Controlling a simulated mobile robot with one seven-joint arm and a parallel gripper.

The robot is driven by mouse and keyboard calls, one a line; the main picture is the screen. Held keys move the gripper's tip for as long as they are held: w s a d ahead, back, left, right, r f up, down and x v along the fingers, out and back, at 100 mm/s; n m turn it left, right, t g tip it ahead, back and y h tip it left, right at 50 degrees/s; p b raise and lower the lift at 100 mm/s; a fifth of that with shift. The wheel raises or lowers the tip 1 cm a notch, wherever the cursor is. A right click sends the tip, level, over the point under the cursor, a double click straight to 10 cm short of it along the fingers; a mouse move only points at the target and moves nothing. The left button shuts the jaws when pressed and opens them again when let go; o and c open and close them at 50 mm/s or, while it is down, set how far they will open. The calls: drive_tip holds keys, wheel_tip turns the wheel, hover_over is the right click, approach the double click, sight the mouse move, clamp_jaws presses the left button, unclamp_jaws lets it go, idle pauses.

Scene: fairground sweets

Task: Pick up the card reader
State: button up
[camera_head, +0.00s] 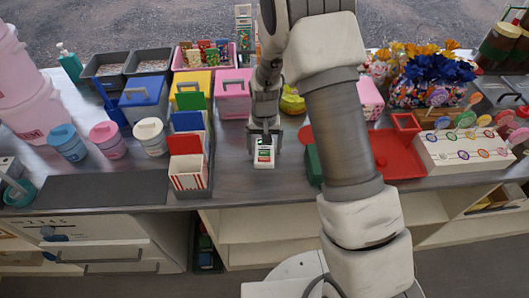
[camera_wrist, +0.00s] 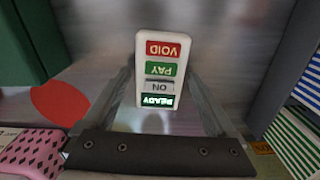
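The card reader (camera_wrist: 157,70) is a small white device with a red VOID key, a green PAY key, a grey ON key and a lit READY display. It lies on the grey counter and reads upside down in the wrist view. In the head view the card reader (camera_head: 264,160) sits near the counter's front edge, partly covered by my gripper (camera_head: 264,133). My gripper points down over its far part. In the wrist view the fingers of my gripper (camera_wrist: 163,88) stand apart on either side of the reader, with a gap visible on the right.
Striped boxes in a dark rack (camera_head: 208,165) stand close left of the reader. A pink box (camera_head: 233,98) stands behind. The counter just in front of the reader is clear.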

drive_tip(key=c, duration=1.2)
drive_tip(key=shift+r, duration=0.15)
drive_tip(key=shift+c, duration=0.2)
